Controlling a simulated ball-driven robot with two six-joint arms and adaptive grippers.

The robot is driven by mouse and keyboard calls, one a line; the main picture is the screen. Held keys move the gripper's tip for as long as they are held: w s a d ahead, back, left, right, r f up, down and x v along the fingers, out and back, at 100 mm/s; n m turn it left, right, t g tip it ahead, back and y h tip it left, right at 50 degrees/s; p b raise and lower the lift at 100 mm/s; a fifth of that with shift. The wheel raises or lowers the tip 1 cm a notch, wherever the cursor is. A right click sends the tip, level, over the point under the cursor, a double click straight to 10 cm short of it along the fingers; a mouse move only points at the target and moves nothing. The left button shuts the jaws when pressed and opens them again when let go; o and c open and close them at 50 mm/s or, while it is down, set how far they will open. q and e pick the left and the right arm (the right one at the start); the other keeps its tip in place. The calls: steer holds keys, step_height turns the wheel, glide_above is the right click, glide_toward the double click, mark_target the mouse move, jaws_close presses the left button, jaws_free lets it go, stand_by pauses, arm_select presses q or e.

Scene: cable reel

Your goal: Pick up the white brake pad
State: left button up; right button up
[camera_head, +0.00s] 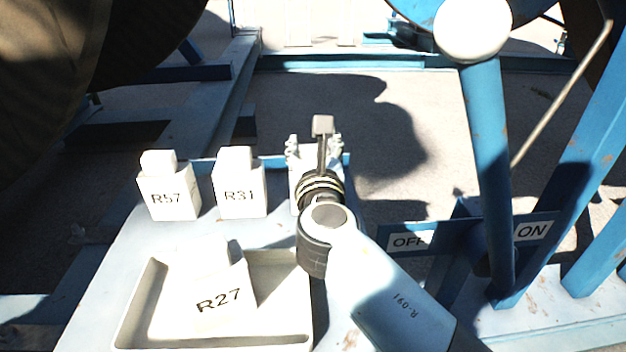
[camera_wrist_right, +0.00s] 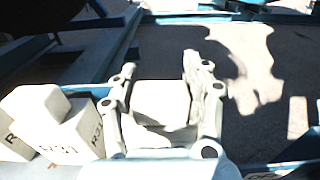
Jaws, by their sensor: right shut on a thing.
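My right gripper (camera_head: 312,150) reaches over the far right corner of the pale table. In the right wrist view its two fingers (camera_wrist_right: 160,85) stand on either side of a white brake pad (camera_wrist_right: 160,100) and are shut on it. The held pad's label does not show, and in the head view my wrist and fingers mostly hide it. Other white pads stand to the left: R57 (camera_head: 168,192) and R31 (camera_head: 239,190) on the table, and R27 (camera_head: 218,290) in a shallow tray. My left gripper is not in view.
The tray (camera_head: 135,300) is recessed near the table's front. Blue frame beams and a lever (camera_head: 488,170) with a white knob stand at right, near OFF and ON signs (camera_head: 533,230). A large dark reel (camera_head: 50,80) fills the upper left. Bare ground lies beyond the table.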

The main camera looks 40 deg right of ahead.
steer(key=c, duration=0.4)
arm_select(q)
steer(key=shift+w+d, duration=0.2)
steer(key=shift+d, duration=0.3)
arm_select(e)
jaws_close()
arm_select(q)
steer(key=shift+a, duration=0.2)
arm_select(e)
steer(key=shift+r, duration=0.1)
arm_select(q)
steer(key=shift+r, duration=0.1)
